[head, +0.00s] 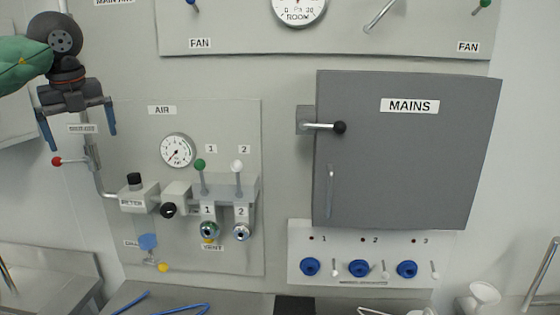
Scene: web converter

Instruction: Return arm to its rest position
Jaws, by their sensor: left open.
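My left gripper (78,132) is at the upper left of the head view, on the arm with the green sleeve. Its two blue fingers point down and are wide apart, with nothing between them. It hangs in front of the wall, left of the AIR panel (130,115) and above the red-tipped shut-off lever (70,161). The fingers look clear of the lever, though the depth between them is hard to tell. My right gripper is not in view.
The grey MAINS box (408,165) is shut, with a black-knobbed lever (325,126) on its left. Below it are several blue knobs (359,268). The AIR panel has a gauge (177,150) and levers. A counter with blue-handled items runs along the bottom.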

